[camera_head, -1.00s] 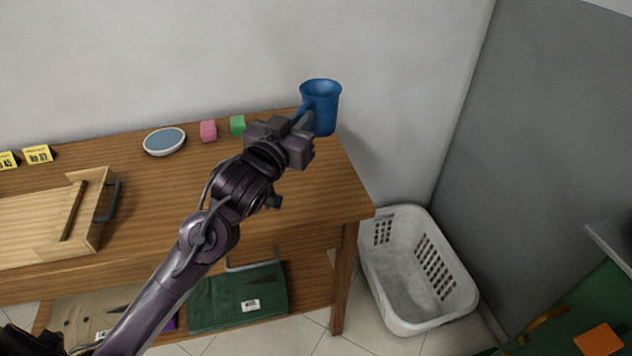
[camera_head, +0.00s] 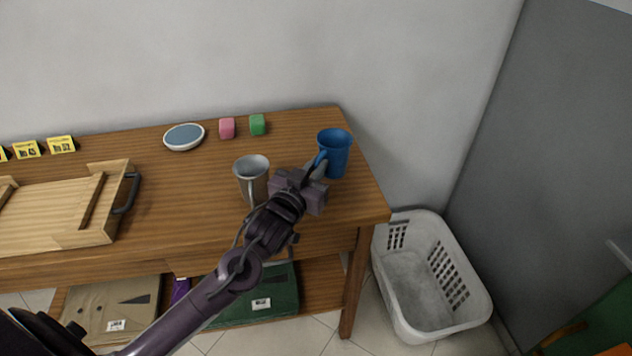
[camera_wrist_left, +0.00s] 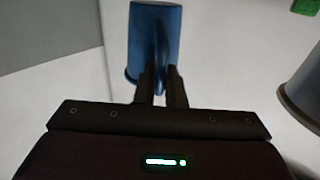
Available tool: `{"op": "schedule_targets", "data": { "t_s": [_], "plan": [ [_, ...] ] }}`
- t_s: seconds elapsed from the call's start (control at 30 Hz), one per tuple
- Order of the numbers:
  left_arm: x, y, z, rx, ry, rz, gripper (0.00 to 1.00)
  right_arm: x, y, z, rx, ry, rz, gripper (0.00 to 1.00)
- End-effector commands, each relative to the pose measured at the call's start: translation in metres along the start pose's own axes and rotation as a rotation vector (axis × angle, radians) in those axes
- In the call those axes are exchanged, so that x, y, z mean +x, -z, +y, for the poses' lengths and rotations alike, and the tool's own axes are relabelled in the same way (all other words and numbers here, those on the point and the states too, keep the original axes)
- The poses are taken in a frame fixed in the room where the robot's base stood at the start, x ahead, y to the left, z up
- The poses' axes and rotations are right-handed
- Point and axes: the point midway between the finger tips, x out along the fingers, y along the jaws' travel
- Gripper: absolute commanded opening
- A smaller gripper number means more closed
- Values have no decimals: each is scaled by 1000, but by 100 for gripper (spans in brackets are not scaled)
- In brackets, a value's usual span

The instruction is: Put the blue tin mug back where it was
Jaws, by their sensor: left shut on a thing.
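The blue tin mug (camera_head: 335,151) is upright at the right end of the wooden table (camera_head: 215,220). My left gripper (camera_head: 317,170) is shut on its handle, at the mug's left side. In the left wrist view the mug (camera_wrist_left: 146,30) stands beyond the two fingers (camera_wrist_left: 160,85), with the handle between them. I cannot tell whether the mug's base touches the table. My right gripper is not in view.
A grey mug (camera_head: 251,178) stands close left of my gripper. Pink (camera_head: 227,127) and green (camera_head: 257,124) blocks and a round dish (camera_head: 184,136) lie behind it. A wooden tray (camera_head: 60,215) is at left; a white basket (camera_head: 425,290) stands on the floor at right.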

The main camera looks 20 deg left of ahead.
Motion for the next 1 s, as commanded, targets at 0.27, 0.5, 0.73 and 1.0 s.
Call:
{"op": "schedule_targets", "data": {
  "t_s": [0.27,0.5,0.73,1.0],
  "plan": [
    [0,-38,0,0,0,-1,0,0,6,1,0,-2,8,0],
    [0,-42,0,-1,0,2,0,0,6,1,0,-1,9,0],
    [0,-45,0,0,0,0,13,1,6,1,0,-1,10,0],
    [0,-45,0,0,0,-1,31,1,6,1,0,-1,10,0]
  ]
}}
